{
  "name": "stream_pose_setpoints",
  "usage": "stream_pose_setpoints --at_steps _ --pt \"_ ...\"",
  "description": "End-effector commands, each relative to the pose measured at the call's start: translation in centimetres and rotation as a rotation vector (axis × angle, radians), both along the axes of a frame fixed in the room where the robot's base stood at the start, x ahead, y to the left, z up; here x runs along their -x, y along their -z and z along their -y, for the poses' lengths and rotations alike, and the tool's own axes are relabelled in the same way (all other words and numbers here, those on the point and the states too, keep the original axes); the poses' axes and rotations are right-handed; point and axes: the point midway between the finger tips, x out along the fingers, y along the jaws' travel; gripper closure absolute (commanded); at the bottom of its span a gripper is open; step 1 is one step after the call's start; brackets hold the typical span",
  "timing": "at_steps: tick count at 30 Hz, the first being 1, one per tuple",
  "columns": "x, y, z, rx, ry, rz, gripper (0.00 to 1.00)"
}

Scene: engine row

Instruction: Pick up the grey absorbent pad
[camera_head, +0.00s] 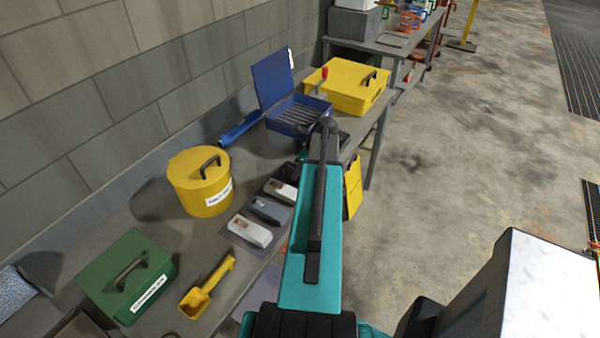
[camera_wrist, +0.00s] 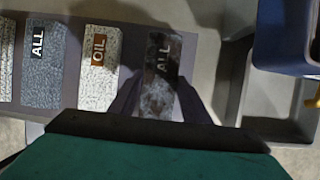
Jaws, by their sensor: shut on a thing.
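In the wrist view my gripper (camera_wrist: 160,108) is shut on a dark, stained pad (camera_wrist: 163,62) marked ALL, one finger on each side of it. A plain grey pad (camera_wrist: 43,65), also marked ALL, lies two places to the left. A pale pad (camera_wrist: 98,70) marked OIL is between them, and another pale pad (camera_wrist: 5,60) is cut off at the left edge. In the head view the row shows on the bench with the grey pad (camera_head: 268,210) between two pale ones; the dark pad (camera_head: 290,172) is at the far end. My arm hides my gripper there.
A blue open toolbox (camera_head: 292,113) and yellow case (camera_head: 348,86) stand beyond the row. A yellow drum (camera_head: 198,183), green box (camera_head: 128,275) and yellow scoop (camera_head: 207,290) are to the left. In the wrist view a grey tray (camera_wrist: 236,84) is just right of my gripper.

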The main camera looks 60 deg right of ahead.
Motion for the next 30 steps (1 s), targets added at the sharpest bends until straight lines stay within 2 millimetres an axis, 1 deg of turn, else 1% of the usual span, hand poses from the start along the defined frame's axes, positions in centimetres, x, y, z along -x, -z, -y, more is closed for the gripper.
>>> stream_pose_setpoints --at_steps 9,30 --pt "0.0 -2.5 0.0 0.002 0.001 0.001 0.79" --pt "8.3 -3.3 -6.0 0.000 0.002 0.000 0.79"
